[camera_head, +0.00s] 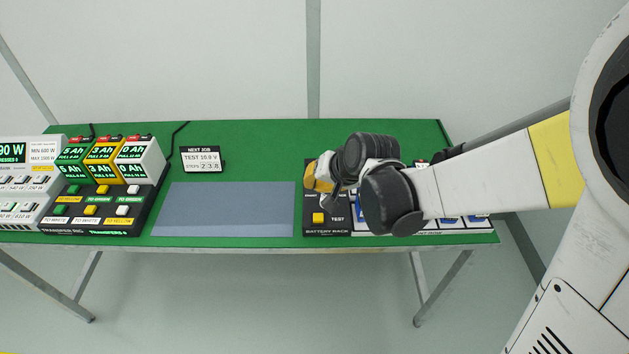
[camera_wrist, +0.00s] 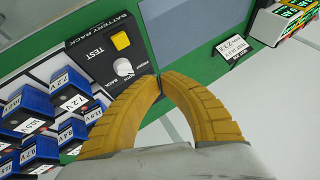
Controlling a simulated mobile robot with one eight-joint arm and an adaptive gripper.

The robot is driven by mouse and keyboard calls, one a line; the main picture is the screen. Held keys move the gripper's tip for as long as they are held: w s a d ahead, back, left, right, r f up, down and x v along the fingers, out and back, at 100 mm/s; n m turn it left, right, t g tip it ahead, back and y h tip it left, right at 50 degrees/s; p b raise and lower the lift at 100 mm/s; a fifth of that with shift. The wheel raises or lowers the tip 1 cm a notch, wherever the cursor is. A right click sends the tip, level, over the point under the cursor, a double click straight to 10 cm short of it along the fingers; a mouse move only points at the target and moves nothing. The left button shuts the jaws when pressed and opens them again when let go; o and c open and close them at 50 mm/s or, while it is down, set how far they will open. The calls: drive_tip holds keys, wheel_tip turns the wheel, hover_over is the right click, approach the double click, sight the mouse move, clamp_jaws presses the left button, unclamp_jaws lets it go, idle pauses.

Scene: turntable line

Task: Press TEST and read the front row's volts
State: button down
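The black battery rack (camera_head: 327,231) stands at the right of the green table, partly hidden by my arm. Its yellow button (camera_head: 318,218) is beside the word TEST and also shows in the wrist view (camera_wrist: 121,41). A white knob (camera_wrist: 123,67) with front and back markings sits beside it. My gripper (camera_head: 309,180) is above the rack's left end. In the wrist view its yellow fingers (camera_wrist: 161,80) meet at the tips with nothing between them, apart from the button.
A card (camera_head: 201,160) reads NEXT JOB, TEST 10.8 V. A bare grey mat (camera_head: 225,210) lies left of the rack. Further left stand a black transfer rack (camera_head: 150,215) with coloured packs and buttons, and a white unit (camera_head: 12,178) with a green watt display.

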sight(315, 215)
drive_tip(key=shift+f, duration=0.15)
wheel_tip(315, 215, down, 9)
drive_tip(key=b, duration=0.7)
idle(1.5)
drive_tip(key=shift+f+b, duration=0.25)
drive_tip(key=shift+b, duration=0.3)
drive_tip(key=shift+f+b, duration=0.4)
drive_tip(key=shift+r, duration=0.15)
idle(0.6)
drive_tip(key=shift+r+p, duration=0.65)
drive_tip(key=shift+r, duration=0.05)
